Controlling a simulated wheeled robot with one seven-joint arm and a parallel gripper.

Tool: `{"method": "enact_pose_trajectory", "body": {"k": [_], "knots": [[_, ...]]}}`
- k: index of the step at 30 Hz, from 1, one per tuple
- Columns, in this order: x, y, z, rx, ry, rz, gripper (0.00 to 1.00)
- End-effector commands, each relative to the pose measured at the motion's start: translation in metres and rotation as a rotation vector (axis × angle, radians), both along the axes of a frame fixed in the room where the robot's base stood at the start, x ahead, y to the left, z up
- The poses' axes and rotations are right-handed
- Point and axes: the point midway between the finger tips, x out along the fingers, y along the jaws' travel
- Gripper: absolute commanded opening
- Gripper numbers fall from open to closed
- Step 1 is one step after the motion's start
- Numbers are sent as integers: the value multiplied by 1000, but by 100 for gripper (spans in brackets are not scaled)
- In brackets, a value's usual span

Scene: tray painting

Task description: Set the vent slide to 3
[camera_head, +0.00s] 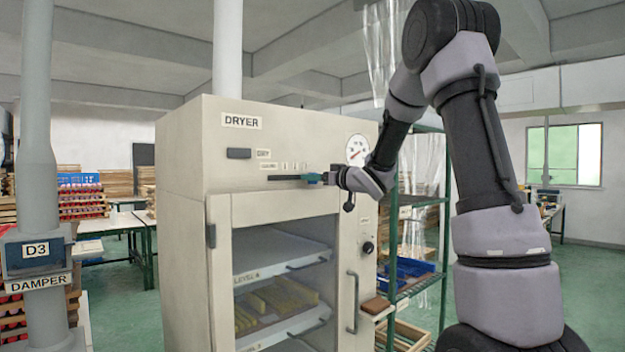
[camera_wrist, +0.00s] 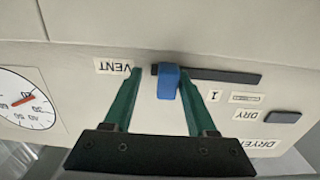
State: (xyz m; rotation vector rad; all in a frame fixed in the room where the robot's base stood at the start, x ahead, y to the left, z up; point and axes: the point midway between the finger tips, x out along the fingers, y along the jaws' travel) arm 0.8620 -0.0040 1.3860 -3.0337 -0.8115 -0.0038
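The vent slide's blue knob (camera_wrist: 168,82) sits at the left end of a dark slot (camera_wrist: 225,77) in the wrist view, near the VENT label (camera_wrist: 116,67). My gripper (camera_wrist: 159,72) is open with its green fingers around the knob. A gap shows between the left finger and the knob; the right finger is close beside it. A plate marked 1 (camera_wrist: 215,96) lies right of the right finger; any marks at the knob are hidden. In the head view, my gripper (camera_head: 313,179) is at the right end of the slot (camera_head: 284,178) and hides the knob.
The slot is on the dryer's (camera_head: 240,150) upper front panel. A pressure-type dial (camera_head: 357,149) is close to my gripper. A green shelf rack (camera_head: 447,200) stands right of the dryer.

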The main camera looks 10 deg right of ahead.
Motion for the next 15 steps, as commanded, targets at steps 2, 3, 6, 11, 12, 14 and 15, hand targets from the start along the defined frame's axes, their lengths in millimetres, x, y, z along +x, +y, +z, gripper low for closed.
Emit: {"method": "enact_pose_trajectory", "body": {"k": [2,3,6,11,12,14,15], "knots": [[0,1,0,-1,1,2,57],[-1,1,0,-1,1,2,57],[-1,2,-1,-1,1,3,57],[-5,-1,-1,-1,2,3,57],[-9,-4,-1,-2,3,2,57],[-16,-8,-1,-1,2,1,57],[-23,-12,-1,-1,2,1,57]]}}
